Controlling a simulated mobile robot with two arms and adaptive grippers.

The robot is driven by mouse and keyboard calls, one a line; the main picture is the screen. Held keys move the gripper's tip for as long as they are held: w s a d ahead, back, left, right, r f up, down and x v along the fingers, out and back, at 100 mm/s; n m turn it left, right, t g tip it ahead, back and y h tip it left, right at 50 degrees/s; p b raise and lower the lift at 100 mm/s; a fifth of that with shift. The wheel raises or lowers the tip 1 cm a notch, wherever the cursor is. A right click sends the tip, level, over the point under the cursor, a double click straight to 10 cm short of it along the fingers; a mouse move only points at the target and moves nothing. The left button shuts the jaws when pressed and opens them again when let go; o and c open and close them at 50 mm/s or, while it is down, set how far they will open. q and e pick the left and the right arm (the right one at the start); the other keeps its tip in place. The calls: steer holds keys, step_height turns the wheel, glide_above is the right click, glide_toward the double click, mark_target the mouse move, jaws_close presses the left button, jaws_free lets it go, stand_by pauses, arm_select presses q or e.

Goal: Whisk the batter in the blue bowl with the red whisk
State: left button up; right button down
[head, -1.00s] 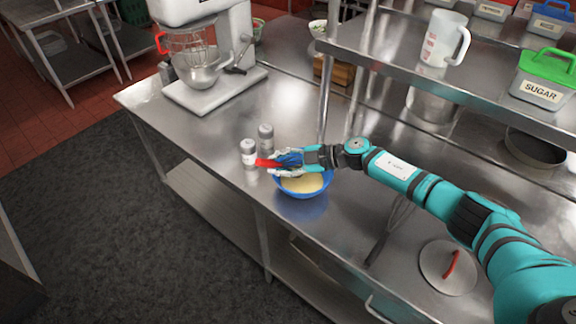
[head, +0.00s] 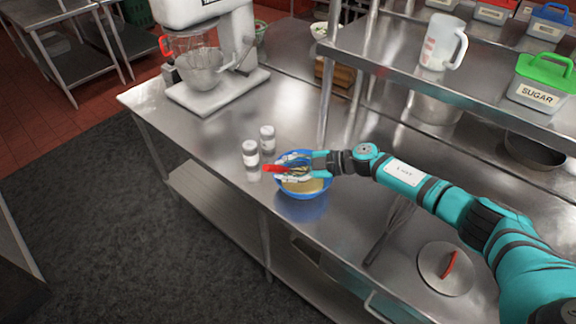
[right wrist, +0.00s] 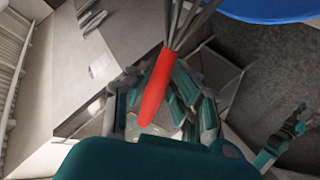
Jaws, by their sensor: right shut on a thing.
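The blue bowl (head: 304,193) stands on the steel counter with pale yellow batter (head: 312,185) in it. My right gripper (head: 291,168) is shut on the red whisk (head: 275,168) just above the bowl. The whisk's red handle points left past the bowl rim and its wires lie over the bowl. I cannot tell whether they touch the batter. In the right wrist view the red handle (right wrist: 157,88) sits between the fingers, and the bowl's edge (right wrist: 270,8) shows at top right. A small teal arm end, probably my left gripper (right wrist: 298,112), shows at lower right; its fingers are unclear.
Two shakers (head: 250,153) (head: 267,139) stand just left of the bowl. A stand mixer (head: 215,75) is at back left. A shelf (head: 400,75) overhangs the back.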

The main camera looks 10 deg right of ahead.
steer(key=shift+f, duration=0.1)
steer(key=shift+w+r, duration=0.15)
steer(key=shift+r, duration=0.4)
step_height(320, 180, up, 3)
steer(key=shift+r+p, duration=0.2)
steer(key=shift+p, duration=0.1)
step_height(320, 180, up, 6)
stand_by(0.6)
